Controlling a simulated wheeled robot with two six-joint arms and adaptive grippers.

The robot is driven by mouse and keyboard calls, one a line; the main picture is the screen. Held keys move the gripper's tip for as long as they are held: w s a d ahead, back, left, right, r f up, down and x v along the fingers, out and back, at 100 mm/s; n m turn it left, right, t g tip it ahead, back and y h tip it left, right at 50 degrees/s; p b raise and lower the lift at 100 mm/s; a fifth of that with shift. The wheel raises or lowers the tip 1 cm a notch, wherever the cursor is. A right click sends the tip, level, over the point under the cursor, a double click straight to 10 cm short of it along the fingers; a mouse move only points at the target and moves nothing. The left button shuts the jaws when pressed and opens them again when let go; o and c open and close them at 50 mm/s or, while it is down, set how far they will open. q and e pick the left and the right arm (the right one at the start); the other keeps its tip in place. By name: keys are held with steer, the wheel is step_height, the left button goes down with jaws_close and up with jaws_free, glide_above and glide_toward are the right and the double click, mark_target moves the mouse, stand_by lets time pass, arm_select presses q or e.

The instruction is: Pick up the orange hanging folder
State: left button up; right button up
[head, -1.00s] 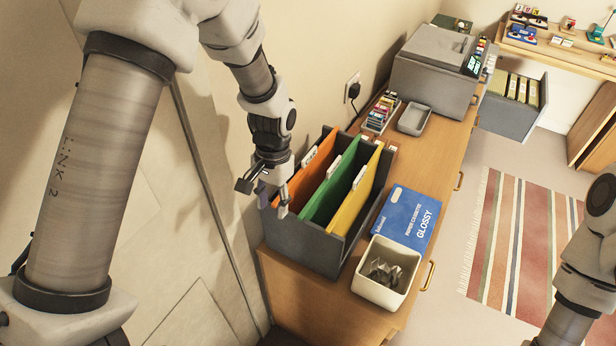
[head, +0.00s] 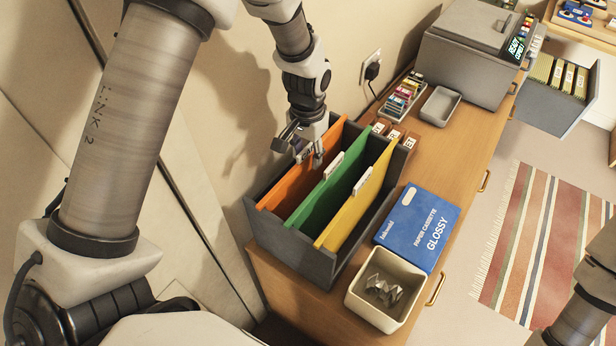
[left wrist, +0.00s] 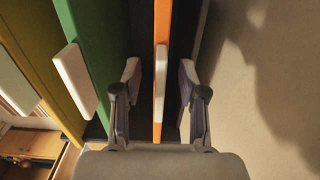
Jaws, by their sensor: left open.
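The orange hanging folder (head: 290,187) stands upright in the dark grey file box (head: 309,262), nearest the wall, beside a green folder (head: 312,204) and a yellow folder (head: 342,221). My left gripper (head: 305,149) is open over the orange folder's upper edge. In the left wrist view the orange folder (left wrist: 162,40) and its white tab (left wrist: 160,85) lie between the two open fingers of my left gripper (left wrist: 160,85), with a gap on each side. My right gripper is not in view; only part of my right arm shows at the lower right.
The box stands on a wooden cabinet (head: 455,150) against the wall. A blue paper box (head: 418,225) and a cream bin (head: 369,312) holding metallic pieces stand to its right. A grey tray (head: 440,106) and a grey machine (head: 470,50) are farther back.

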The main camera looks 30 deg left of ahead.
arm_select(q)
steer(key=shift+f, duration=0.9)
steer(key=shift+s, duration=0.1)
steer(key=shift+c, duration=0.4)
jaws_close()
steer(key=shift+r, duration=0.55)
step_height(320, 180, up, 27)
steer(key=b, duration=0.2)
steer(key=shift+b, duration=0.4)
